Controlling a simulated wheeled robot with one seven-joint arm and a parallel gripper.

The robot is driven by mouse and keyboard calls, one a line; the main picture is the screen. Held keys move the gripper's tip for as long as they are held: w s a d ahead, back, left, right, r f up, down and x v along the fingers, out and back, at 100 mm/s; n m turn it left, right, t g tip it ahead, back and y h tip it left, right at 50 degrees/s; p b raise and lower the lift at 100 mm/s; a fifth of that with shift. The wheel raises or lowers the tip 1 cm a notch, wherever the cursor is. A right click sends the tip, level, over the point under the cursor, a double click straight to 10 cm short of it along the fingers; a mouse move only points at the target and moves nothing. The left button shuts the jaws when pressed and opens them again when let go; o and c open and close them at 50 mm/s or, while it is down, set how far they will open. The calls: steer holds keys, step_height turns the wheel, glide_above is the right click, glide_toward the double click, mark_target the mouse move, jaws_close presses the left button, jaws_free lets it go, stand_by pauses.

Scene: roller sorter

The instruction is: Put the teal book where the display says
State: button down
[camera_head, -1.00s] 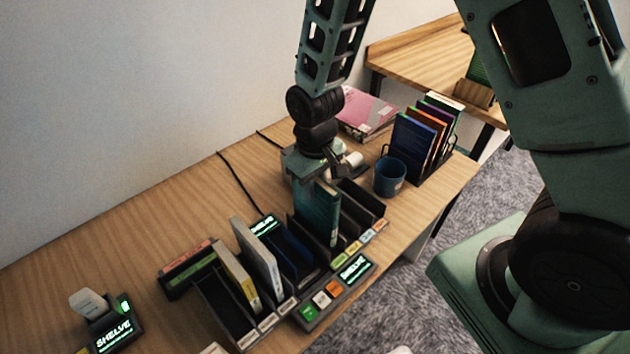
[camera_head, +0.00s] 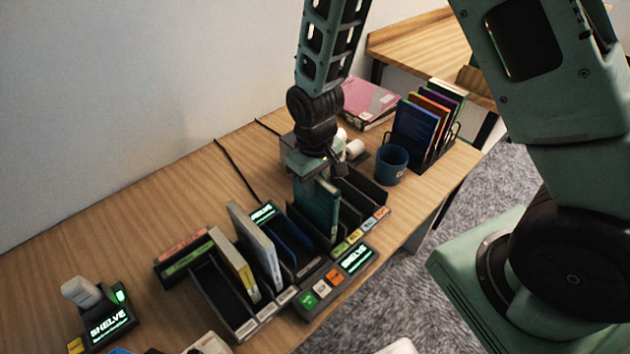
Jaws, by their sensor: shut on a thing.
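The teal book (camera_head: 317,208) stands upright in a slot of the right-hand black divided rack (camera_head: 374,193), next to a blue book (camera_head: 294,238). My gripper (camera_head: 316,176) is above the teal book and shut on its top edge; the fingers are mostly hidden by the hand. The front display (camera_head: 355,257) reads "SHELVE" in green letters. A second display (camera_head: 263,213) behind the rack and a third (camera_head: 108,326) at the lower left also glow green; the lower left one reads "SHELVE". Smaller text is too small to read.
The left rack (camera_head: 236,318) holds a yellow book (camera_head: 236,264) and a grey one (camera_head: 256,247). Coloured buttons (camera_head: 320,287) lie at the front.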

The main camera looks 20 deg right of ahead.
steer(key=shift+f, duration=0.45)
steer(key=c, duration=1.3)
jaws_free()
steer(key=shift+o, duration=0.2)
step_height(320, 180, up, 17)
steer(key=b, duration=0.2)
steer(key=shift+r, duration=0.2)
